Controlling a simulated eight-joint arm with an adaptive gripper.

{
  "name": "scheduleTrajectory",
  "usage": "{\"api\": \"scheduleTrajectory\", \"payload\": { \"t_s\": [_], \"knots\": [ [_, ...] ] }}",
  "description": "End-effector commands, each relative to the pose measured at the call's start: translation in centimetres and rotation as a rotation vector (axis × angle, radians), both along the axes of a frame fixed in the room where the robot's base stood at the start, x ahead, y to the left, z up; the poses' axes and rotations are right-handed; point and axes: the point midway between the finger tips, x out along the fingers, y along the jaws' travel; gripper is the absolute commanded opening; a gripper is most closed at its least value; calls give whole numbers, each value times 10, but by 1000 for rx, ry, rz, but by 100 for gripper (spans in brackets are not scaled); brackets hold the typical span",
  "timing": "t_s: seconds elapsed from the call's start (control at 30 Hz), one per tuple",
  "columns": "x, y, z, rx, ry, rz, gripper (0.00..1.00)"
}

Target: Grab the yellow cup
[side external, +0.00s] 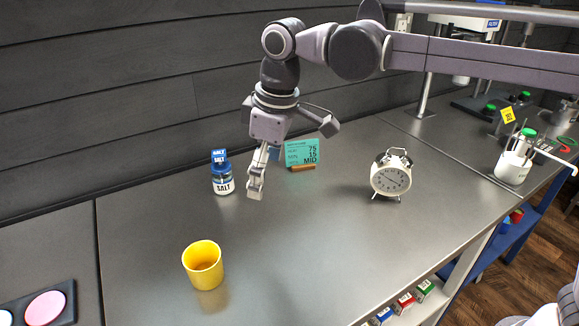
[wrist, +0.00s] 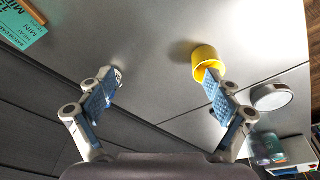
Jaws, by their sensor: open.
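The yellow cup (side external: 203,267) stands upright on the grey metal table, near the front left in the side external view. In the wrist view the cup (wrist: 206,58) is right of the middle, just beyond the right fingertip, which overlaps its lower edge in the picture. My gripper (side external: 256,191) is above the table, to the right of the cup and farther back, pointing down. In the wrist view my gripper (wrist: 162,82) has its two blue-padded fingers wide apart, with nothing between them. The cup is outside the fingers.
A salt jar (side external: 222,179) with a blue label stands left of my gripper near the wall. A white alarm clock (side external: 391,176) stands to the right. A dark tray (side external: 62,306) with a pink disc is at front left. The table's middle is clear.

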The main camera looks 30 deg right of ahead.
Motion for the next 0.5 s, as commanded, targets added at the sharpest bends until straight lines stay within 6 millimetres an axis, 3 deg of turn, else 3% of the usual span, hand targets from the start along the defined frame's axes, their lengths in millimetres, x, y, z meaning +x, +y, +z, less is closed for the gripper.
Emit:
{"api": "scheduleTrajectory", "payload": {
  "t_s": [0.1,0.3,0.5],
  "knots": [
    [4,45,-9,-32,43,101,91],
    [-1,107,-28,-83,106,246,91],
    [-9,138,-42,-113,139,325,91]
  ]
}}
